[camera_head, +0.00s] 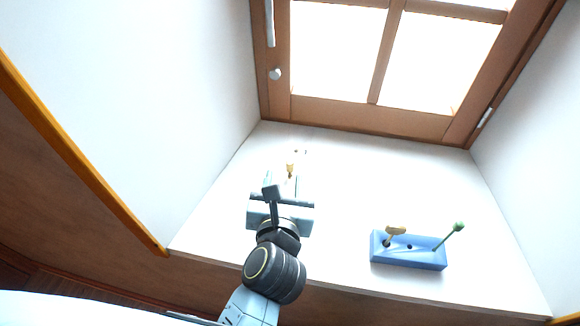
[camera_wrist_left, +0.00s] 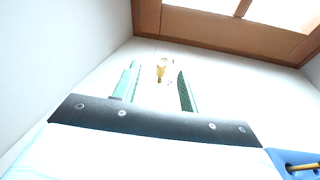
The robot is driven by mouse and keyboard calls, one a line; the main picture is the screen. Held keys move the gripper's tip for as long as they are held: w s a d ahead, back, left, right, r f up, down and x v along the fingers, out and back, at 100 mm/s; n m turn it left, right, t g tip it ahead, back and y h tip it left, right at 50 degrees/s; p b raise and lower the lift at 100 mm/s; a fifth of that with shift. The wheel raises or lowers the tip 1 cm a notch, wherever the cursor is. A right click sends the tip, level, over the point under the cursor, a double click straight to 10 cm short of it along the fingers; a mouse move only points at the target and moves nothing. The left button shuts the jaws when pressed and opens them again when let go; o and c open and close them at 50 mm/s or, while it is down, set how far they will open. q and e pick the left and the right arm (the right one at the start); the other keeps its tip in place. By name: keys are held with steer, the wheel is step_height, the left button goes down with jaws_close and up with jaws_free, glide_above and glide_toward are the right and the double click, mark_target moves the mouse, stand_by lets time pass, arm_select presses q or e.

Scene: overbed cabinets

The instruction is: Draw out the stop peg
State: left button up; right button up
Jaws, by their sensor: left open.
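A small tan-yellow peg (camera_head: 290,168) stands on the white surface near the foot of the wooden window frame. It also shows in the left wrist view (camera_wrist_left: 161,72), in line with the gap between my fingers. My left gripper (camera_head: 282,180) is open, with one green finger on each side of that gap. The peg appears apart from both fingers; whether it lies between the tips or just beyond them I cannot tell. A small pale fitting (camera_head: 300,152) sits close behind the peg. The peg's lower end is not clear. My right gripper is not in view.
A blue block (camera_head: 408,262) sits to the right near the front edge, holding a tan peg (camera_head: 395,231) and a green-headed pin (camera_head: 458,228), with a dark hole between. A window (camera_head: 360,116) with a round knob (camera_head: 275,73) closes the back. White walls flank both sides.

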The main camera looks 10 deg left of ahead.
mark_target(290, 169)
arm_select(q)
steer(key=f+g, duration=0.1)
steer(key=d+f+n, duration=0.1)
steer(key=f, duration=0.1)
steer(key=shift+w+f+n+g, duration=0.1)
steer(key=shift+w+n+g, duration=0.05)
steer(key=shift+n+g, duration=0.2)
steer(key=x, duration=0.6)
steer(key=shift+f+b+x, duration=0.15)
steer(key=shift+b+x, duration=0.1)
steer(key=shift+x, duration=1.35)
steer(key=shift+f+b+x, duration=0.1)
steer(key=shift+b+x, duration=0.15)
steer(key=shift+x, duration=1.3)
jaws_close()
